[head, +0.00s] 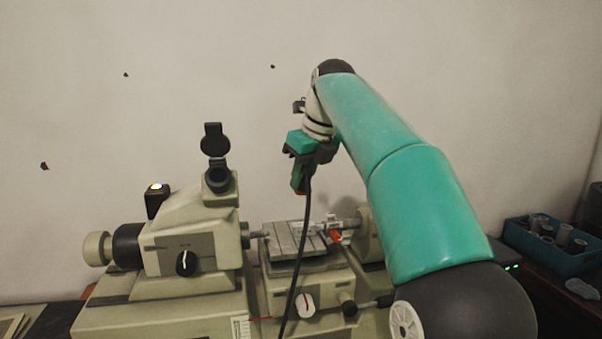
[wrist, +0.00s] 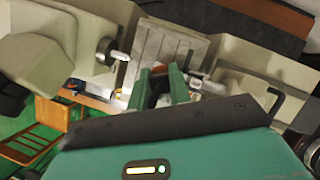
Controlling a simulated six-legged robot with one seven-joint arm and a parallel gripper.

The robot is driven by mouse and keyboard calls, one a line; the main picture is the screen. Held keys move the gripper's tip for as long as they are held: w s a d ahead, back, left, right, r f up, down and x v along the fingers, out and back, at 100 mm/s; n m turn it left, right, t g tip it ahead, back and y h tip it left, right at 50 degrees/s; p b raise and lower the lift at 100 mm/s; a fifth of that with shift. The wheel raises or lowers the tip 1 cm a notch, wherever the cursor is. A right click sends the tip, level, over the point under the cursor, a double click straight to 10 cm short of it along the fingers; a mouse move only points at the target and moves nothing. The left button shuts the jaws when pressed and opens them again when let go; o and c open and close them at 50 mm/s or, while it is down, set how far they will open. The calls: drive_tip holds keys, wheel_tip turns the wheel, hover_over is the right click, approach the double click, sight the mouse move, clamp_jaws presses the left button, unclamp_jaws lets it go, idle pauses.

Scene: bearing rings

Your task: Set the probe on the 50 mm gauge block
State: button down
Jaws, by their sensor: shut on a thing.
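A black cable (head: 293,285) runs down from the gripper in front of the machine. The grooved stage (head: 281,243) lies below, also in the wrist view (wrist: 152,45). A pale, narrow piece (head: 304,228) on the stage may be the gauge block; I cannot make out its marking.
The measuring head (head: 190,245) stands left of the stage. A spindle (head: 350,223) and a small red-orange part (head: 336,237) are on the right. A teal crate (head: 550,255) with several grey rings stands at the far right. The air around my gripper is free.

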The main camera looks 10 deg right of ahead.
sight(306, 188)
drive_tip(key=shift+d+f, duration=0.1)
wheel_tip(306, 188, down, 5)
drive_tip(key=shift+s+r, duration=0.15)
drive_tip(key=shift+r, duration=0.05)
drive_tip(key=shift+f, duration=0.95)
drive_tip(key=shift+f, duration=0.4)
idle(1.0)
drive_tip(key=c, duration=1.2)
unclamp_jaws()
drive_tip(key=shift+r, duration=4.25)
